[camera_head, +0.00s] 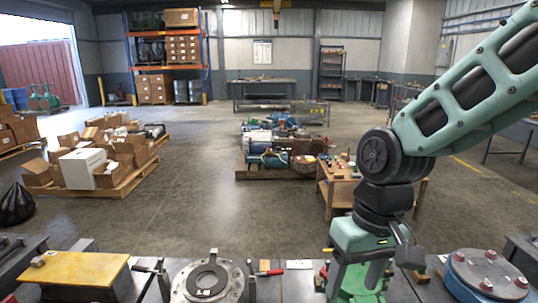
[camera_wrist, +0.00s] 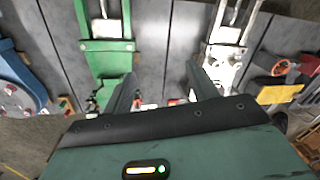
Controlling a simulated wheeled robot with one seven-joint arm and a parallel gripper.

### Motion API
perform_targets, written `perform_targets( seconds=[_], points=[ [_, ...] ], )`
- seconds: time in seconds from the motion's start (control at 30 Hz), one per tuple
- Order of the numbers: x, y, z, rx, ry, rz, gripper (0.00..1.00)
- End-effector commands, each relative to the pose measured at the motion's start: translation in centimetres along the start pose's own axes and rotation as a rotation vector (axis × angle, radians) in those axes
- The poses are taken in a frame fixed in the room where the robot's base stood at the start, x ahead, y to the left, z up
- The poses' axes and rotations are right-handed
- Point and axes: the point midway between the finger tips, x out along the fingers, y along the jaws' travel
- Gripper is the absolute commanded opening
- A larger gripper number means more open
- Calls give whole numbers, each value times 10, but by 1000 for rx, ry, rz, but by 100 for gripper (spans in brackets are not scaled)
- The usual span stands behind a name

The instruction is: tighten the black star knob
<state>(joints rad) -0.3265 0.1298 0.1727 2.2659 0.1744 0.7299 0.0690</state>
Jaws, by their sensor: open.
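My gripper (camera_wrist: 161,78) is open in the wrist view, with its two dark fingers spread apart and nothing visible between them. In the head view, my gripper (camera_head: 362,240) hangs low over the workbench at the right of centre; its fingertips are not clear there. I cannot clearly make out the black star knob in either view; it may be hidden or too small. A green clamp-like fixture (camera_wrist: 106,55) lies beyond the left finger in the wrist view, and a grey metal one (camera_wrist: 224,58) beyond the right finger.
Along the bench stand a yellow plate (camera_head: 74,269), a round grey flange (camera_head: 208,281), a red-handled tool (camera_head: 268,273) and a blue bolted flange (camera_head: 487,275). A small wooden table (camera_head: 325,190) and loaded pallets stand beyond. The floor at centre-left is clear.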

Motion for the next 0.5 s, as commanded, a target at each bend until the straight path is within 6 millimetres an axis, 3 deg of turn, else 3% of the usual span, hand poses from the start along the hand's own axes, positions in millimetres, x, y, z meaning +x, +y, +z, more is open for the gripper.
perform_targets(
  seconds=[0.03,0.1,0.2,0.3,0.5],
  points=[
    [-2,-14,30,-88,1,15,58],
    [0,-24,64,-189,1,38,58],
    [4,-30,98,-293,1,68,58],
    [7,-30,116,-351,1,88,58],
    [9,-30,122,-374,1,95,58]
  ],
)
